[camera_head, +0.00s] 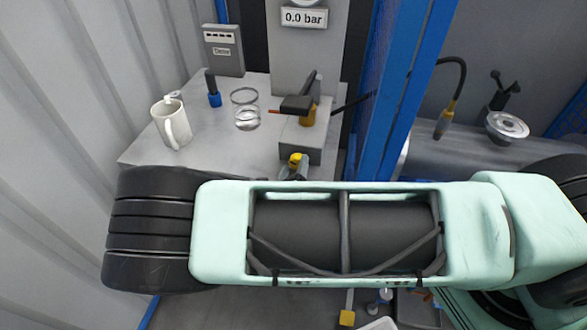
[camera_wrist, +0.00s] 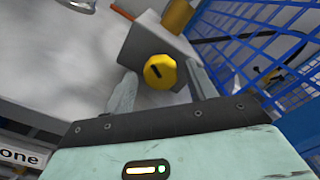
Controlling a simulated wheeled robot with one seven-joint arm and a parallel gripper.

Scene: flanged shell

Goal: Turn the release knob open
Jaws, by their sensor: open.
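The release knob (camera_wrist: 160,72) is a round yellow knob with a dark slot, on the face of a grey block (camera_wrist: 155,38). My gripper (camera_wrist: 163,82) is open in the wrist view, with one finger on each side of the knob. I cannot tell whether either finger touches it. In the head view the yellow knob (camera_head: 296,160) shows on the front of the grey block (camera_head: 297,143), just above my arm.
A display reading 0.0 bar (camera_head: 304,17) is above. A blue mesh partition (camera_head: 385,90) stands close on the right.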

